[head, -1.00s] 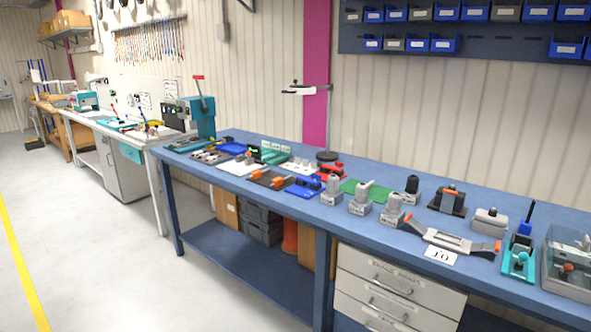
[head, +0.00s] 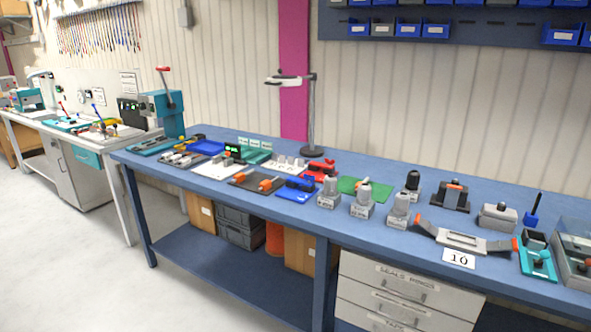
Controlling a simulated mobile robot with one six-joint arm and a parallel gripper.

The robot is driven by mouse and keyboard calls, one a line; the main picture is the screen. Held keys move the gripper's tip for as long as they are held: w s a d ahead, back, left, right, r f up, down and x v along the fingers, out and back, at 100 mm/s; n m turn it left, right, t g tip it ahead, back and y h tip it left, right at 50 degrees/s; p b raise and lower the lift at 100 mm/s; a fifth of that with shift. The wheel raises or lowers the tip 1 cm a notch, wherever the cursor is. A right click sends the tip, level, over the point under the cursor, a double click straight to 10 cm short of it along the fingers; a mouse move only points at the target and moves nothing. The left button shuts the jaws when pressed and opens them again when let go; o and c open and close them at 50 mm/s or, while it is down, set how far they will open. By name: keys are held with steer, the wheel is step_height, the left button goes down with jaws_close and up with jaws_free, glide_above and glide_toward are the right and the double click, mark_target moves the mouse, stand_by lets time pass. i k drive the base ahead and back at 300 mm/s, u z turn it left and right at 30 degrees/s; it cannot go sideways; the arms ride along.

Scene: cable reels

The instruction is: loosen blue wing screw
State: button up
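No wing screw can be made out for certain at this distance. A blue device (head: 298,188) with a dark blue raised part lies near the front edge of the long blue workbench (head: 355,243). A separate upright blue-handled piece (head: 533,211) stands at the right end, behind a teal fixture (head: 538,262). Either blue part is too small to identify as the screw. My gripper is not in view.
Grey blocks (head: 362,205) stand mid-bench beside a green mat (head: 364,188). A grey fixture with orange-ended arms (head: 461,238) lies behind a card marked 10 (head: 458,258). A lamp stand (head: 312,120) rises at the back. The floor (head: 60,270) in front is clear.

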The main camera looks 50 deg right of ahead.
mark_target(309, 179)
steer(key=z, duration=0.1)
steer(key=i, duration=1.35)
steer(key=z, duration=0.3)
